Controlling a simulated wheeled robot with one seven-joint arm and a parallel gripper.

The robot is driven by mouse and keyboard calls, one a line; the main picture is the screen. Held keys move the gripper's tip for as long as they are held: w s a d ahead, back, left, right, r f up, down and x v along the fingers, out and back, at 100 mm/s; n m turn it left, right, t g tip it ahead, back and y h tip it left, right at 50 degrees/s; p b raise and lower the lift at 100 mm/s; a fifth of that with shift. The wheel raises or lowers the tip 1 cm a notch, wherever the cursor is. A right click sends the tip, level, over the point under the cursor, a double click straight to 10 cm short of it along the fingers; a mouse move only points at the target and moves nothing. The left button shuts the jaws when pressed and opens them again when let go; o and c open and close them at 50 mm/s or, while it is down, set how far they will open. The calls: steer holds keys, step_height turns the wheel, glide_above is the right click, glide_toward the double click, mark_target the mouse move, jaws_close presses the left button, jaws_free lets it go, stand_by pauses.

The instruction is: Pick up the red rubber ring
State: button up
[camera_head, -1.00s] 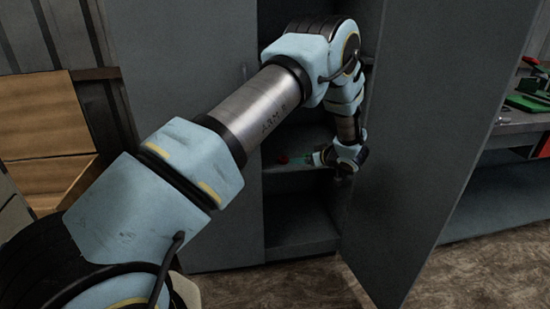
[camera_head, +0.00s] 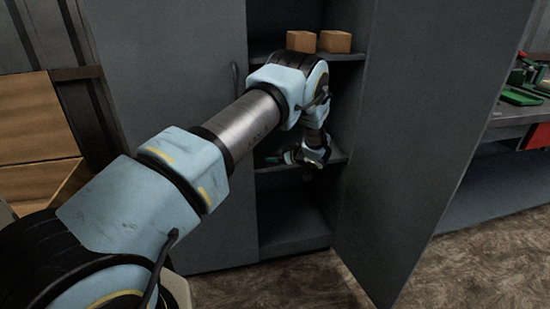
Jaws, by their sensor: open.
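My gripper (camera_head: 282,157) is inside the open grey cabinet, at the middle shelf (camera_head: 267,168), pointing left. It is small and dark in the picture; its jaws are open. The red rubber ring cannot be made out now; the gripper and the shadow around it may hide it. A small red thing showed on this shelf just left of the gripper a second ago. I cannot tell whether the ring is between the fingers.
The right cabinet door (camera_head: 415,130) stands open beside my arm; the left door (camera_head: 175,100) is shut. Two cardboard boxes (camera_head: 301,41) (camera_head: 335,41) sit on the upper shelf. A workbench (camera_head: 515,118) with green tools is at the right. Wooden crates (camera_head: 35,125) stand at the left.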

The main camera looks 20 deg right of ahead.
steer(key=shift+w+a+f, duration=0.1)
steer(key=shift+w+f, duration=0.2)
steer(key=shift+w, duration=0.3)
jaws_close()
stand_by(0.3)
